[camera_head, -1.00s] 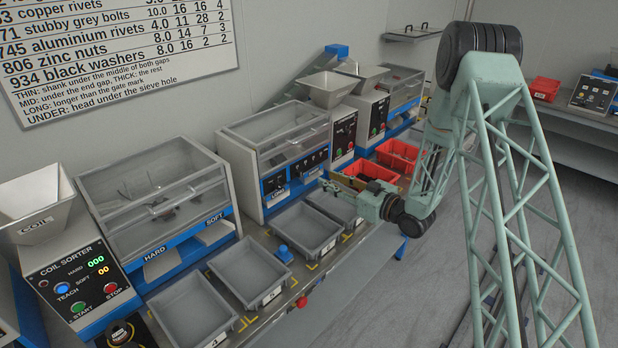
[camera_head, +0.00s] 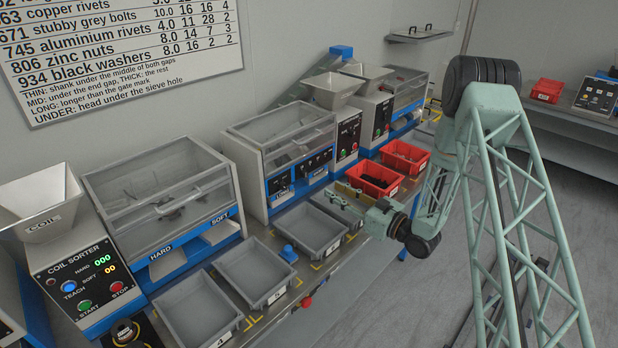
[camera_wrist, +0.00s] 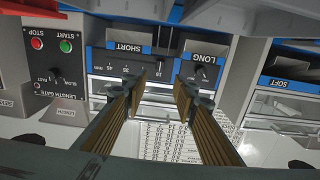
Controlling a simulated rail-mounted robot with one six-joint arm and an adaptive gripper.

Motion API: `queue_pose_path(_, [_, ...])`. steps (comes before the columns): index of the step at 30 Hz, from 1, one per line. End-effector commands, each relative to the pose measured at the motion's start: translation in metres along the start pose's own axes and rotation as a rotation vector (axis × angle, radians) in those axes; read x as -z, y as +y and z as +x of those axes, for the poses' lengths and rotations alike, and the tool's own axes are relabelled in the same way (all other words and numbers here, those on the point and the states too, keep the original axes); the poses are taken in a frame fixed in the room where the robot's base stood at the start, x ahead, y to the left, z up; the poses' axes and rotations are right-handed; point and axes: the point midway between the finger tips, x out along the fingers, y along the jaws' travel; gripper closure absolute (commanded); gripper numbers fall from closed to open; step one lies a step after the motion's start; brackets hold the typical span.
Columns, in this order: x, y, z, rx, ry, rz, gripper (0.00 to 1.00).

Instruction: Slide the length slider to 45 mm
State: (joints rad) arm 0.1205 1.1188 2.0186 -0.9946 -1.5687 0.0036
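The length-gate machine (camera_head: 285,150) stands mid-bench, with a dark control panel under its clear cover. In the head view my gripper (camera_head: 338,196) is in front of the machine.
Grey trays (camera_head: 312,228) line the bench front, with a blue piece (camera_head: 288,253) between two of them. Red bins (camera_head: 374,180) stand beyond my gripper. The coil sorter (camera_head: 85,280) is at the left. A button panel with a speed knob (camera_wrist: 67,85) is left in the wrist view.

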Motion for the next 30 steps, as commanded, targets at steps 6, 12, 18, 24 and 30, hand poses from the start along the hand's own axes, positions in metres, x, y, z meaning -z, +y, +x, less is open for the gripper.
queue_pose_path(6, [-0.001, -0.001, 0.012, 0.002, 0.0, -0.001, 0.74])
queue_pose_path(12, [0.0, -0.001, 0.032, 0.002, 0.001, -0.001, 0.74])
queue_pose_path(18, [0.0, -0.001, 0.058, 0.002, 0.001, -0.002, 0.74])
queue_pose_path(24, [0.0, -0.001, 0.085, 0.002, 0.001, -0.002, 0.74])
queue_pose_path(30, [0.0, -0.001, 0.11, 0.002, 0.001, -0.001, 0.74])
